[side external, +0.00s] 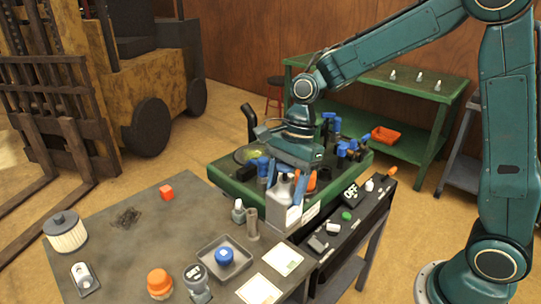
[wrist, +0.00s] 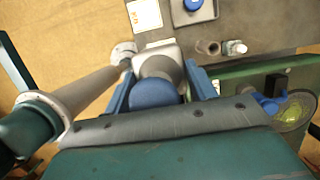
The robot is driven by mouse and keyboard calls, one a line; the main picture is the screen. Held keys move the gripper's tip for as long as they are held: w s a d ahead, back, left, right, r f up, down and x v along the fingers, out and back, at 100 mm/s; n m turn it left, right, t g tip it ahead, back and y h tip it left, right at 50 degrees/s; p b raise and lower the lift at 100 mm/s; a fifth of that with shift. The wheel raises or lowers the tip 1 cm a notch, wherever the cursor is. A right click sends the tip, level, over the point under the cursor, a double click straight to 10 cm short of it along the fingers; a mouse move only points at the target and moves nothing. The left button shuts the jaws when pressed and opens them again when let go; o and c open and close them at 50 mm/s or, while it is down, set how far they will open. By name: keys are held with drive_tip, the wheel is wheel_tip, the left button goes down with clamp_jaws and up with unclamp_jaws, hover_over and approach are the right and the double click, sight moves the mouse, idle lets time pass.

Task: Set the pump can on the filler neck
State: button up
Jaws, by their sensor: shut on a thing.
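The pump can (side external: 281,208) is a grey container with a pale label, held upright by my gripper near the front edge of the green mower lift. In the wrist view the grey can (wrist: 160,65) sits between the two blue fingers of my gripper (wrist: 163,88), with a blue dome nearest the camera. In the side view my gripper (side external: 276,183) is shut on the can. A short, open grey tube (side external: 253,222) stands left of the can and also shows in the wrist view (wrist: 207,47); I cannot tell whether it is the filler neck. The can's underside is hidden.
A small grey bottle (side external: 238,211) stands beside the tube. A square tray (side external: 207,266) holds a blue cap (side external: 224,255). A black side shelf (side external: 345,238) carries small parts. Blue fittings (side external: 335,127) rise behind my gripper.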

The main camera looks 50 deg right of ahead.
drive_tip(key=shift+r, duration=2.55)
drive_tip(key=shift+w+d, duration=0.3)
drive_tip(key=shift+w, duration=0.05)
drive_tip(key=w+d+f, duration=0.1)
drive_tip(key=w+d, duration=0.3)
drive_tip(key=d, duration=1.1)
drive_tip(key=w+d+f, duration=0.1)
drive_tip(key=w+d, duration=0.2)
drive_tip(key=d, duration=1.2)
drive_tip(key=shift+w+f, duration=0.15)
drive_tip(key=shift+w, duration=0.25)
drive_tip(key=shift+f, duration=0.25)
drive_tip(key=shift+f, duration=2.45)
